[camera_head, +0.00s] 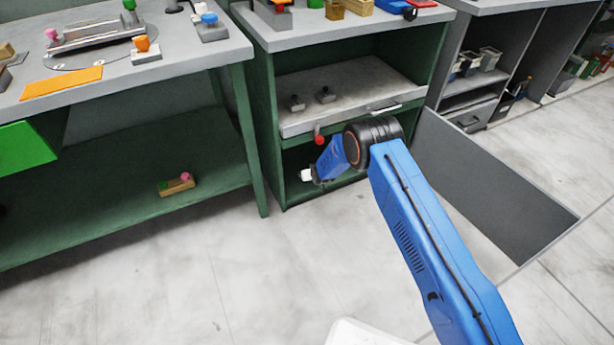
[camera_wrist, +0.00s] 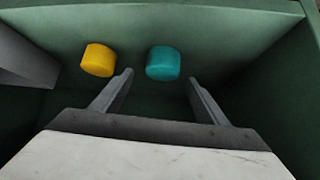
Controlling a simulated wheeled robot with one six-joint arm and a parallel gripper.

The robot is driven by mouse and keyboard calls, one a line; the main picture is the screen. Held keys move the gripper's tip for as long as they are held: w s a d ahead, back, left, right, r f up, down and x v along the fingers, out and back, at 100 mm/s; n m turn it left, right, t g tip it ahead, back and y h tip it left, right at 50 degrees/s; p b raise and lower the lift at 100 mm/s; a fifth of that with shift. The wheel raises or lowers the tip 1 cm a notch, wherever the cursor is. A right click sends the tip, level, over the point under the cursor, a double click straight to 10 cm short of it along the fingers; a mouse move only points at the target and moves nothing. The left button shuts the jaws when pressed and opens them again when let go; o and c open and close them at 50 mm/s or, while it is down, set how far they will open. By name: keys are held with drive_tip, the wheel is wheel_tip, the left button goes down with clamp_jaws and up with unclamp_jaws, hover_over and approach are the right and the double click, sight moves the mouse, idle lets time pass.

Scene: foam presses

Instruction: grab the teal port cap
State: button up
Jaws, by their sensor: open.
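The teal port cap (camera_wrist: 163,63) is a short round piece in the wrist view, lying on the dark green floor of a compartment near its back wall. My gripper (camera_wrist: 160,80) is open, with its two fingers apart and pointing toward the cap. The cap shows just beyond the fingertips, roughly between them and nearer the left finger, with nothing between the jaws. In the head view my blue arm reaches into the lower part of the green cabinet (camera_head: 262,100); the cap and fingertips cannot be made out there.
A yellow cap (camera_wrist: 98,60) lies left of the teal one, close to the left finger. A grey block (camera_wrist: 22,62) stands at the far left. A metal drawer (camera_head: 350,92) with a handle is above my arm, and an open grey door (camera_head: 480,180) stands to the right.

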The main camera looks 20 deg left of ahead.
drive_tip(key=shift+x, duration=2.6)
drive_tip(key=shift+s+f, duration=0.1)
drive_tip(key=shift+s, duration=0.1)
drive_tip(key=c, duration=1.1)
